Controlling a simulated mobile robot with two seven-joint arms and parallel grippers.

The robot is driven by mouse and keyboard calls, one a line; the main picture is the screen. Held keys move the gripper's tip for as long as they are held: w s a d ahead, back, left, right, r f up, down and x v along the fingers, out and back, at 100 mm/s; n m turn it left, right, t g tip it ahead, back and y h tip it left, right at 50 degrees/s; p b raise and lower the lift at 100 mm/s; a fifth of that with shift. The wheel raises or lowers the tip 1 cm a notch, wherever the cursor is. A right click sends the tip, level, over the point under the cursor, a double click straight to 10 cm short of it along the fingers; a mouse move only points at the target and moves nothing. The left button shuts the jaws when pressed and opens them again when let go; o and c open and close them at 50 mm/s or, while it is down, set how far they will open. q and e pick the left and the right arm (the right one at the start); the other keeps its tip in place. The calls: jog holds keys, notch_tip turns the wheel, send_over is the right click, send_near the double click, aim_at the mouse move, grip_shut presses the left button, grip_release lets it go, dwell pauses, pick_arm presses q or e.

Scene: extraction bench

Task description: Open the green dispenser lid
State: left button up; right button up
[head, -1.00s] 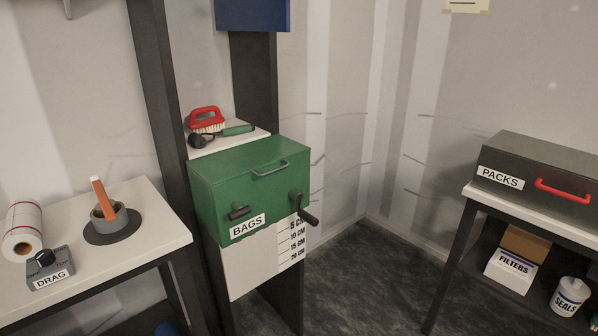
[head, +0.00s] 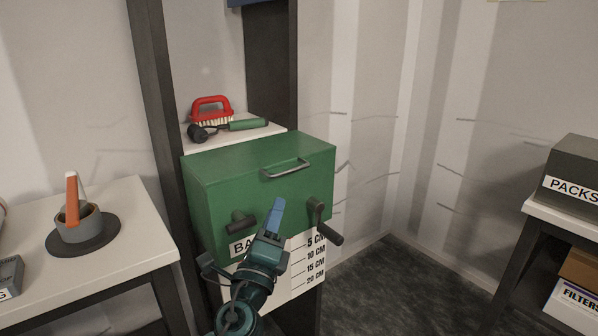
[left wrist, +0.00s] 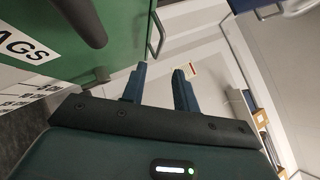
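The green dispenser (head: 215,187) stands against the dark post, its lid (head: 235,153) shut. A grey metal handle (head: 287,168) sits at the lid's front edge; it also shows in the left wrist view (left wrist: 157,36). On the front are a dark knob (head: 240,221) and a black crank (head: 322,222). My left gripper (head: 276,212) is in front of the dispenser's front face, below the lid handle and apart from it. In the left wrist view its two fingers (left wrist: 160,86) are apart with nothing between them. The gripper partly hides the BAGS label. My right gripper is not in view.
A red brush (head: 211,109) and a green-handled tool (head: 236,126) lie on the white shelf behind the lid. The PACKS box (head: 572,180) is on the right table. The floor between is clear.

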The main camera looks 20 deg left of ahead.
aim_at(288, 172)
pick_arm(q)
jog(key=p+x, duration=0.1)
jog(key=x, duration=1)
jog(key=shift+w+r, duration=0.1)
jog(key=shift+w, duration=0.1)
grip_shut()
